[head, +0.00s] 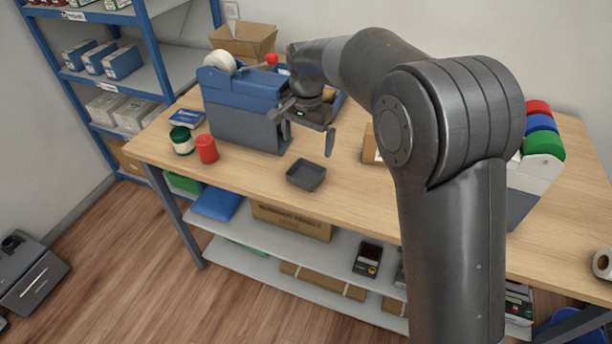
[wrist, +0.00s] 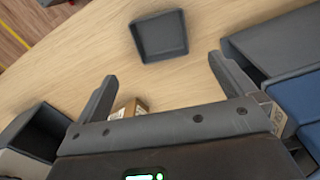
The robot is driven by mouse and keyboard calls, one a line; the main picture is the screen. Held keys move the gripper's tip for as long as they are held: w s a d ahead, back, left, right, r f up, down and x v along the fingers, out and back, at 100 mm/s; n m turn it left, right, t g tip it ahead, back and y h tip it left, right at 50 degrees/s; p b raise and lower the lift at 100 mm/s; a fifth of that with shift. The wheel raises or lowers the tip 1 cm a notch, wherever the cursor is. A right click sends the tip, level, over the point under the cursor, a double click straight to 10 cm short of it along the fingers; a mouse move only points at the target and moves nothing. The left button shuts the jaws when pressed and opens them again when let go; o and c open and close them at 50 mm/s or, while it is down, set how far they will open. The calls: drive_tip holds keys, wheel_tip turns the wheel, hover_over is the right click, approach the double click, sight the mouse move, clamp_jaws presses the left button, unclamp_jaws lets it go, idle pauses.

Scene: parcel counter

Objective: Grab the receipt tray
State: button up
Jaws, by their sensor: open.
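The receipt tray (head: 306,175) is a small, dark grey, shallow square tray. It looks empty and sits on the wooden counter near the front edge. In the wrist view the tray (wrist: 160,37) is at the top middle, beyond my fingertips. My gripper (head: 306,126) is above the counter, higher than the tray and farther back from the front edge. The wrist view shows its two fingers (wrist: 161,70) spread apart with only bare counter between their tips. My gripper is open, empty and apart from the tray.
A blue-grey tape dispenser (head: 245,112) stands close left of my gripper. A red cup (head: 206,149) and a green-and-white jar (head: 181,140) stand further left. Coloured rolls (head: 541,130) sit in a holder at right. The counter (head: 250,170) around the tray is clear.

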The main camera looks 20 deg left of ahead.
sight(306, 178)
wheel_tip(306, 178, down, 11)
drive_tip(key=shift+s+a+f, duration=0.1)
idle(0.5)
drive_tip(key=c, duration=0.9)
